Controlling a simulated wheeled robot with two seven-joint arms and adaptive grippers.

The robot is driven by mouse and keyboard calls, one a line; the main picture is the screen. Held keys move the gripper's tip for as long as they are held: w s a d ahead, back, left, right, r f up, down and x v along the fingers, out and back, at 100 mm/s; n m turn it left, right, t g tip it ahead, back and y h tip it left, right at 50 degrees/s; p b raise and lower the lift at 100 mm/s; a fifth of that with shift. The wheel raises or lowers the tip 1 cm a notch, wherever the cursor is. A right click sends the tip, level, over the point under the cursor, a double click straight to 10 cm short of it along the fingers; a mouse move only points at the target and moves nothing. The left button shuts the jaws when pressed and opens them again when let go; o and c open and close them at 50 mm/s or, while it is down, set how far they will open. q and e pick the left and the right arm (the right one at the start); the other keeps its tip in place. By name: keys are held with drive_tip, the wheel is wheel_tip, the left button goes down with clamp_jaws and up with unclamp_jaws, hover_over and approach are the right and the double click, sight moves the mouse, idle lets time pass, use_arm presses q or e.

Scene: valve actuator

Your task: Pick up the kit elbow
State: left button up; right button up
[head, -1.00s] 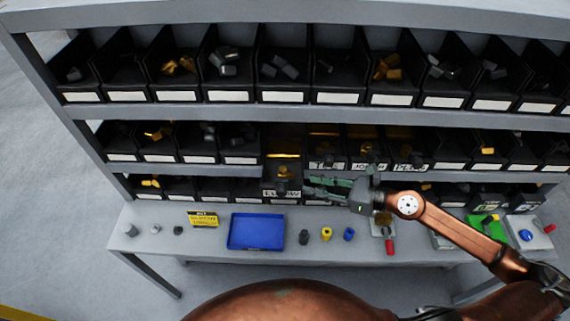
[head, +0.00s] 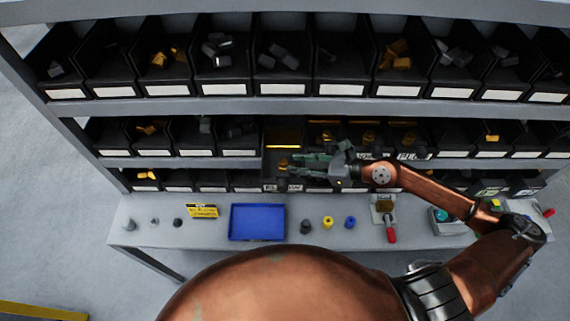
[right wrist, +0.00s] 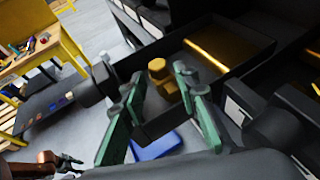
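The kit elbow is a small brass-coloured piece (right wrist: 163,77) in a dark bin (right wrist: 225,55) in the right wrist view. In the head view the elbow (head: 283,163) is partly hidden at the fingertips, in the bin labelled ELBOW (head: 283,187) in the middle row. My right gripper (head: 288,168) has green fingers and reaches in from the right. In the right wrist view its fingers (right wrist: 158,82) are apart, with the elbow beyond and between their tips, nothing held. My left gripper (right wrist: 68,164) appears small at the lower left there; its finger state is unclear.
Neighbouring labelled bins (head: 365,153) stand close on the right. A shelf edge (head: 330,108) runs above. On the bench below are a blue tray (head: 257,222), a yellow sign (head: 202,211), small coloured parts (head: 328,222) and a red-handled tool (head: 391,235).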

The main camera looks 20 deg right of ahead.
sight(287, 163)
drive_tip(key=p+x, duration=0.1)
drive_tip(key=x, duration=0.2)
drive_tip(key=shift+a, duration=0.15)
drive_tip(key=shift+w+a+f, duration=0.1)
drive_tip(key=shift+w, duration=0.05)
drive_tip(key=shift+c, duration=2.2)
use_arm(q)
drive_tip(key=shift+w+d+r, duration=0.1)
drive_tip(key=shift+w+r, duration=0.55)
drive_tip(key=shift+r, duration=0.35)
use_arm(e)
clamp_jaws()
